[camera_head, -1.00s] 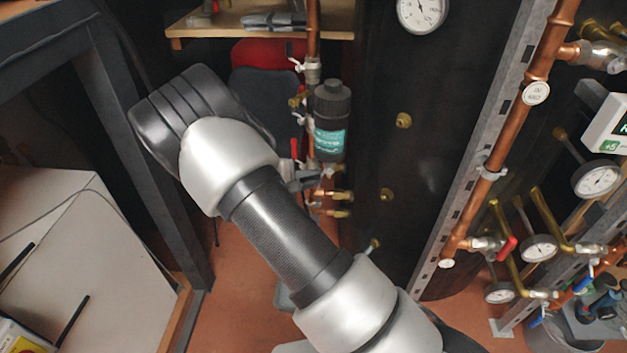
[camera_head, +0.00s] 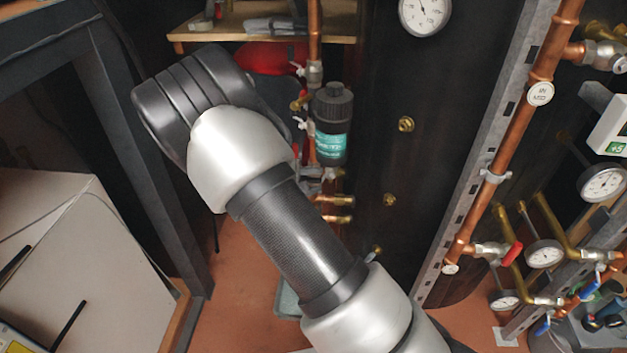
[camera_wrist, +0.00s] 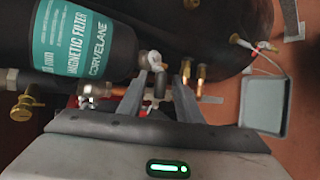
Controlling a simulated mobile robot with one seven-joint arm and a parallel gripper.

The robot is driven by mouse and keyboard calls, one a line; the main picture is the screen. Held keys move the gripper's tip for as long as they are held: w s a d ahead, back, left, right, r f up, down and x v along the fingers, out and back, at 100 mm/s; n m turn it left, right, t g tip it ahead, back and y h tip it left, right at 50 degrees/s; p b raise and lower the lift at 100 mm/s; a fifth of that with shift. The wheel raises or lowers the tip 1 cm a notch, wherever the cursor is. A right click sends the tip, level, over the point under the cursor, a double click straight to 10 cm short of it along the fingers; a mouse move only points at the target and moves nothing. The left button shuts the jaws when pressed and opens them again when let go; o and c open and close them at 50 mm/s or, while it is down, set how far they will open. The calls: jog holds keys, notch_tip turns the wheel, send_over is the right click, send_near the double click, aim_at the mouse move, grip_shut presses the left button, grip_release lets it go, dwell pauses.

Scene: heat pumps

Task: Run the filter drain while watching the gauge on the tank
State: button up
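The magnetic filter (camera_head: 333,108) is a black canister with a teal label, upright beside the dark tank (camera_head: 385,150) in the head view. It lies large at upper left in the wrist view (camera_wrist: 80,40). A metal drain fitting (camera_wrist: 151,62) shows at its end. My gripper (camera_wrist: 162,80) is open there, its two fingers apart with a grey part of the fitting seen between them; contact cannot be told. In the head view my arm mostly hides the gripper. The round white gauge (camera_head: 425,12) is on the tank at the top edge, its dial partly cut off.
Brass fittings (camera_wrist: 200,78) stand close to the right finger. A grey tray (camera_wrist: 265,108) lies on the reddish floor; its edge shows below the filter (camera_head: 287,300). Copper pipes and gauges (camera_head: 603,183) fill the right side. A dark frame (camera_head: 150,150) stands left of my arm.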

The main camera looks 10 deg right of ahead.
jog(key=p+v, duration=0.3)
jog(key=v, duration=1.4)
jog(key=shift+p, duration=0.3)
jog(key=shift+s+r, duration=0.1)
